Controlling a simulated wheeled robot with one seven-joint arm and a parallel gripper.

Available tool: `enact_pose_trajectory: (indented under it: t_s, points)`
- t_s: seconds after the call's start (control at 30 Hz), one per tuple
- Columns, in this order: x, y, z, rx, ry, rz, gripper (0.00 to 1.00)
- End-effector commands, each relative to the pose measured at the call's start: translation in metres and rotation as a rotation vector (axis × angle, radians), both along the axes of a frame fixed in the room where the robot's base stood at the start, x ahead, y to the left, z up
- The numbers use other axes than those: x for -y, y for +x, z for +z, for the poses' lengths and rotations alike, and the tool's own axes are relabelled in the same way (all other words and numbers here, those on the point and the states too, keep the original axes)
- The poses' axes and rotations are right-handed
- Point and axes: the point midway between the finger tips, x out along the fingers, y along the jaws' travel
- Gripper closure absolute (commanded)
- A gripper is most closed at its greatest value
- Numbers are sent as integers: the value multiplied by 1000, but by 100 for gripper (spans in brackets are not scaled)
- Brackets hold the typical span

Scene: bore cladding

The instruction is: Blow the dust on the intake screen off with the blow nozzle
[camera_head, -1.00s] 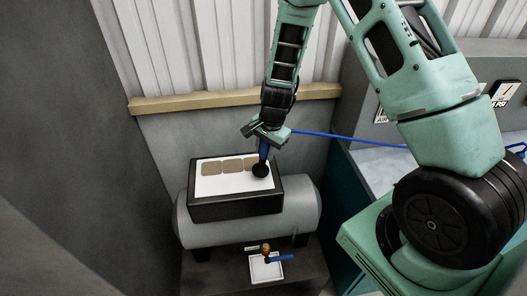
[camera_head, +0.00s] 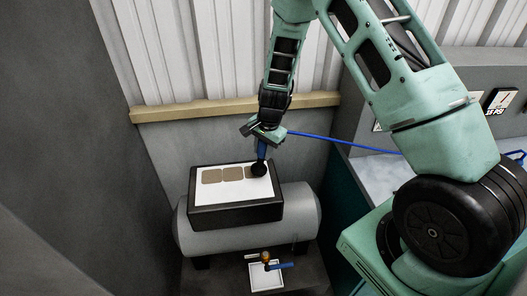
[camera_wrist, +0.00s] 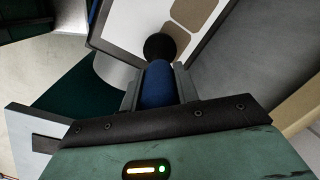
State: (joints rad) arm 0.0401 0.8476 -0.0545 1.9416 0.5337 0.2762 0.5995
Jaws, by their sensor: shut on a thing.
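The intake screen (camera_head: 237,192) is a white panel in a black frame on top of a grey tank. Brown dust patches (camera_head: 212,176) lie in a row along its upper part; the rightmost is partly hidden behind the nozzle. My gripper (camera_head: 262,141) is shut on the blow nozzle (camera_head: 262,151), which has a blue body and a round black tip. The tip is over the right end of the row; I cannot tell if it touches the screen. In the wrist view the blue nozzle (camera_wrist: 158,86) sits between my fingers, with a dust patch (camera_wrist: 193,12) just beyond its tip.
The grey tank (camera_head: 300,222) carries the screen. In front of it is a small white tray (camera_head: 266,278) with a brass and blue valve (camera_head: 266,258). A blue hose (camera_head: 345,140) runs right from my gripper. A wooden rail (camera_head: 235,105) and corrugated wall stand behind.

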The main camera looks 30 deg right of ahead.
Motion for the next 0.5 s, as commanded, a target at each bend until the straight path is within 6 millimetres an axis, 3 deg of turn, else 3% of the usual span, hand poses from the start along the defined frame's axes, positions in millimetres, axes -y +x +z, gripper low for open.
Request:
enact_pose_trajectory:
  t_s: [0.5]
  points:
    - [6, 20, 0, 0, 1, 2, 100]
